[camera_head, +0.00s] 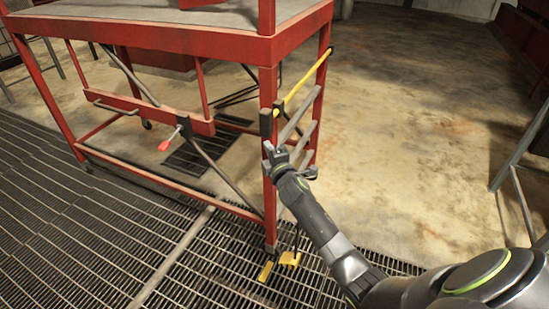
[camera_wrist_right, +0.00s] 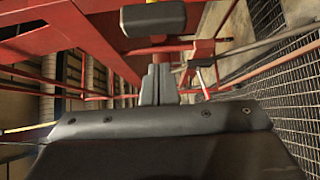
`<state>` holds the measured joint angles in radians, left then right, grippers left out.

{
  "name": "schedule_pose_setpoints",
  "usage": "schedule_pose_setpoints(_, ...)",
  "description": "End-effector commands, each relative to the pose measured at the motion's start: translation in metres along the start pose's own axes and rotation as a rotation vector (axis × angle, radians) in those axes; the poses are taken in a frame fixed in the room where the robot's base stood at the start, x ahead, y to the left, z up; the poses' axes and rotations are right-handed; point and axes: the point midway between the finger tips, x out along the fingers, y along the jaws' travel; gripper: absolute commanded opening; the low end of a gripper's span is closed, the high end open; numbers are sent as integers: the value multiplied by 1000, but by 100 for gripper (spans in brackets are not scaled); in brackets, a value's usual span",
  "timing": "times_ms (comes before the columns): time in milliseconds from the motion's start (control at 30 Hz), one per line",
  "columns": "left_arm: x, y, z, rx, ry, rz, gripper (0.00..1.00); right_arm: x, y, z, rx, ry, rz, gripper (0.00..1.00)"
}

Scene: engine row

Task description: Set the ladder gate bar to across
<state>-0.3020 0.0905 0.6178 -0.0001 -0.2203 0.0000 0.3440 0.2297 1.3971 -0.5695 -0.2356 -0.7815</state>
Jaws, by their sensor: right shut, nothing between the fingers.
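The yellow gate bar (camera_head: 304,82) spans the ladder end of the red stand, from the near corner post to the far post. Its near end meets a black bracket (camera_head: 266,122) on the near post, and its far end reaches the top of the far post. A short yellow length also shows at the left edge of the wrist view (camera_wrist_right: 28,127). My right gripper (camera_head: 268,148) is shut and empty, just below the black bracket beside the near post. Its closed fingers show in the wrist view (camera_wrist_right: 157,83). My left gripper is in neither view.
Grey ladder rungs (camera_head: 303,141) sit below the bar. A red-tipped lever (camera_head: 166,144) sticks out from the stand's long side. Yellow pedals (camera_head: 290,259) are at the post's foot.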

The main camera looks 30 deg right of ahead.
Motion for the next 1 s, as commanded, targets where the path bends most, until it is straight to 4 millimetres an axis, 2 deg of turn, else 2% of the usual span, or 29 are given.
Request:
schedule_pose_setpoints(100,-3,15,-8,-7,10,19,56,-21,0,0,2,0,-1,0)
schedule_pose_setpoints(167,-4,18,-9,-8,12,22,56,-29,0,0,1,0,-1,0)
schedule_pose_setpoints(400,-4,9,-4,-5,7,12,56,-49,0,-1,1,1,0,0)
schedule_pose_setpoints(1000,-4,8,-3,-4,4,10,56,-52,-1,0,2,0,-1,0)
